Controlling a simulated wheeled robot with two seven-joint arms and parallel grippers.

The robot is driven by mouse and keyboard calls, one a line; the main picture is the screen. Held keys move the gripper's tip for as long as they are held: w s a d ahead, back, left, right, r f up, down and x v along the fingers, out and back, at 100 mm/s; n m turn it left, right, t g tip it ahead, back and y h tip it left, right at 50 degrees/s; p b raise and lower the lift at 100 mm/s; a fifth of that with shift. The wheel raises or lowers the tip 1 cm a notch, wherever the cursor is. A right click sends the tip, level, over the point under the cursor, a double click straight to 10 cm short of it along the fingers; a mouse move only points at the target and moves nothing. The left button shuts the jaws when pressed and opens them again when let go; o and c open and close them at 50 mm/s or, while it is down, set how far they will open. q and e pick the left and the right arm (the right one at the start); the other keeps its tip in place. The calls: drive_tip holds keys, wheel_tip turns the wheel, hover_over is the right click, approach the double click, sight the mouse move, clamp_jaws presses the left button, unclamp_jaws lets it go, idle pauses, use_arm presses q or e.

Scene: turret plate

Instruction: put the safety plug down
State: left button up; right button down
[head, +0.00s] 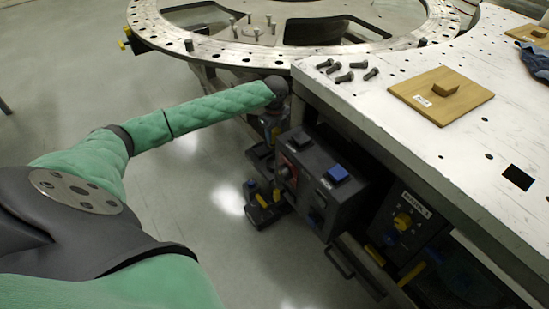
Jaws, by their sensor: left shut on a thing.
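My left arm comes in from the left, and its wrist bends down at the near left corner of the table. My left gripper (271,130) hangs there, beside the dark control box (325,185). It is small, dark and partly hidden in this view. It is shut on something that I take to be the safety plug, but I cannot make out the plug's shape. My right gripper is not in view.
The white table (455,70) holds several dark bolts (345,74) and a wooden board (440,95) with a block on it. A large ring plate (225,50) stands behind. A black and yellow object (264,207) is low beside the box. Open floor (170,220) lies left.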

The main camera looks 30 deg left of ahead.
use_arm(q)
wheel_tip(320, 180, down, 9)
drive_tip(key=shift+f+p, duration=0.1)
drive_tip(key=shift+p, duration=0.2)
drive_tip(key=shift+f, duration=1.75)
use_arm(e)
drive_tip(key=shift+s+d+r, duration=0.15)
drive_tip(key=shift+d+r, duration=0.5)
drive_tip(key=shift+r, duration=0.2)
use_arm(q)
drive_tip(key=shift+f, duration=0.15)
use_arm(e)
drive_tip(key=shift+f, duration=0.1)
use_arm(q)
drive_tip(key=o, duration=1.1)
drive_tip(key=shift+c, duration=0.2)
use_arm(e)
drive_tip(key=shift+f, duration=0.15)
use_arm(q)
wheel_tip(320, 180, up, 12)
drive_tip(key=shift+r+b, duration=0.1)
drive_tip(key=shift+b, duration=0.25)
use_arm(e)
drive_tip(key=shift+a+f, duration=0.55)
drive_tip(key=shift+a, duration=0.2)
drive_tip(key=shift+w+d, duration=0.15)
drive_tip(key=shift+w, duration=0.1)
